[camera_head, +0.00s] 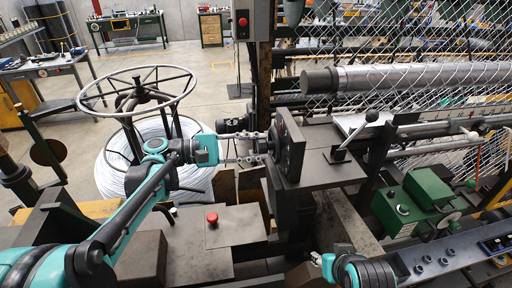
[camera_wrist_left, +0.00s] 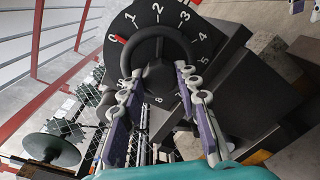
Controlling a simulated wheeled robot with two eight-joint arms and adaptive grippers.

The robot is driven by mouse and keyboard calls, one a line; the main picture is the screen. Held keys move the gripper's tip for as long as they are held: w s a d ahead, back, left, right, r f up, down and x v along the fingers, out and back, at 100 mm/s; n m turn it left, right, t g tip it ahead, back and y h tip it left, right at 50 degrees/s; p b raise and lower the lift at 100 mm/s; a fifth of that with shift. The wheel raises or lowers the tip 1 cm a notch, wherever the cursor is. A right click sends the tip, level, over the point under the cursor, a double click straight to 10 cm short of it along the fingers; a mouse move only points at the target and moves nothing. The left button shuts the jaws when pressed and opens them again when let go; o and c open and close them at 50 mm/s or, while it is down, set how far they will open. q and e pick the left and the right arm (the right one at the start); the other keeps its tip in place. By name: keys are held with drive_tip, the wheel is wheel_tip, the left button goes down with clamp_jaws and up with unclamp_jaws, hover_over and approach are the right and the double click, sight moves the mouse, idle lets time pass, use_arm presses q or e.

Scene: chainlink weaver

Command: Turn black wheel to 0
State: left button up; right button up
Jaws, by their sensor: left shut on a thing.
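The black wheel (camera_wrist_left: 158,38) is a round ring with a thick hub, in front of a black dial plate (camera_wrist_left: 205,48) with white numerals. In the wrist view, 1 to 5 read across the top and right. A red mark (camera_wrist_left: 119,39) shows at the wheel's upper left, below the 1. My left gripper (camera_wrist_left: 158,74) has one finger on each side of the wheel's lower half and is shut on it. In the head view, my left gripper (camera_head: 262,147) reaches the dial plate (camera_head: 289,147) from the left. My right gripper (camera_head: 317,258) is small at the bottom, its fingers unclear.
A lever with a round knob (camera_head: 371,117) stands right of the dial. A green box (camera_head: 416,203) is farther right. A red button (camera_head: 212,217) sits on the dark block below my left arm. A large spoked ring (camera_head: 137,92) stands behind, over coiled wire (camera_head: 112,165).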

use_arm(q)
drive_tip(key=shift+f+n, duration=0.1)
drive_tip(key=shift+n, duration=0.3)
drive_tip(key=o, duration=1.2)
drive_tip(key=shift+c, duration=0.2)
drive_tip(key=s+a, duration=0.2)
drive_tip(key=a, duration=1)
drive_tip(key=shift+r, duration=0.25)
